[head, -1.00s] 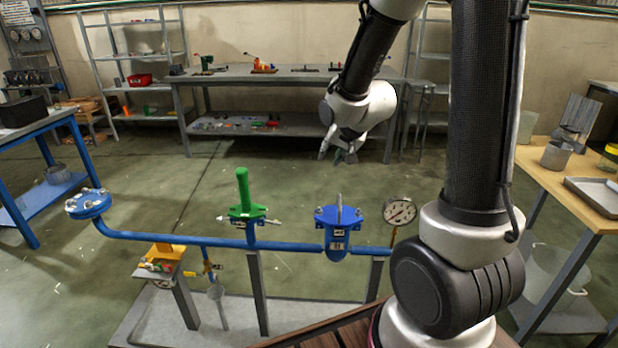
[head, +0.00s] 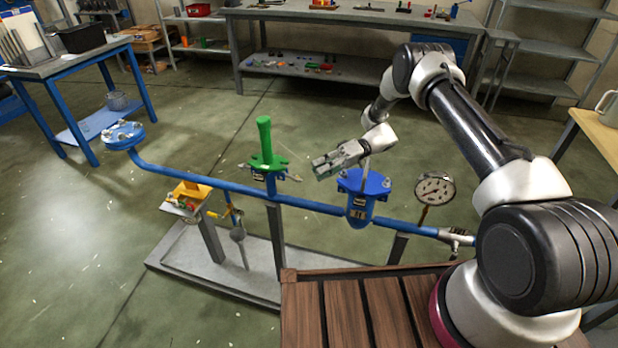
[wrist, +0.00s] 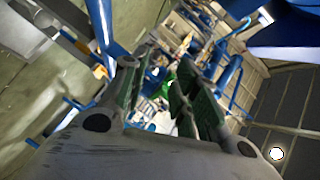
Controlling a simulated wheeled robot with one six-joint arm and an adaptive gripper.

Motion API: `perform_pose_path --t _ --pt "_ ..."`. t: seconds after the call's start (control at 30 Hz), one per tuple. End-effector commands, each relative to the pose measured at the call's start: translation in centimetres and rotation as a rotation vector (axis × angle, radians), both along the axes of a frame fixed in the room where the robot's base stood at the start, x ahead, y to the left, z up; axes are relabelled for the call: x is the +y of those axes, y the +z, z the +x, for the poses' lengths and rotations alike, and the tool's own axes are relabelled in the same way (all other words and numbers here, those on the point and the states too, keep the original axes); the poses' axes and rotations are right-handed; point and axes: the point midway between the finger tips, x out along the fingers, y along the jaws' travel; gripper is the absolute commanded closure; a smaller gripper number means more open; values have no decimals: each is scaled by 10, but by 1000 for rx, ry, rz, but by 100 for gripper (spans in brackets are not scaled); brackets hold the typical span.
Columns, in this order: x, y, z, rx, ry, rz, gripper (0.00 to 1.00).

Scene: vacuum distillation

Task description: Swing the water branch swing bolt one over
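The blue water pipe (head: 220,184) runs across the middle of the head view. A blue capped body (head: 358,205) with bolts on its flange sits on its right part. A blue round flange (head: 122,135) with several metal bolts is at its left end. I cannot tell which bolt is swing bolt one. My gripper (head: 318,168) is above the pipe, pointing left, between the green-handled valve (head: 265,145) and the capped body. In the wrist view my gripper (wrist: 166,82) has its green-padded fingers apart with nothing held between them.
A pressure gauge (head: 434,188) stands right of the capped body. A yellow part (head: 187,195) sits on a grey post left of the valve. A wooden-slatted deck (head: 345,315) is in front. A blue table (head: 75,65) stands at left. The green floor left of the rig is clear.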

Motion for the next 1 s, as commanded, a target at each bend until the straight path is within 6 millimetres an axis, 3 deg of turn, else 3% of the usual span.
perform_pose_path --t 0.17,0.6,0.97,1.0 --pt "11 -10 -2 -18 0 55 70" --pt "70 -19 -27 -18 -1 52 70" --pt "76 -21 -30 -18 -1 51 70" --pt "76 -20 -30 -18 -1 51 78"
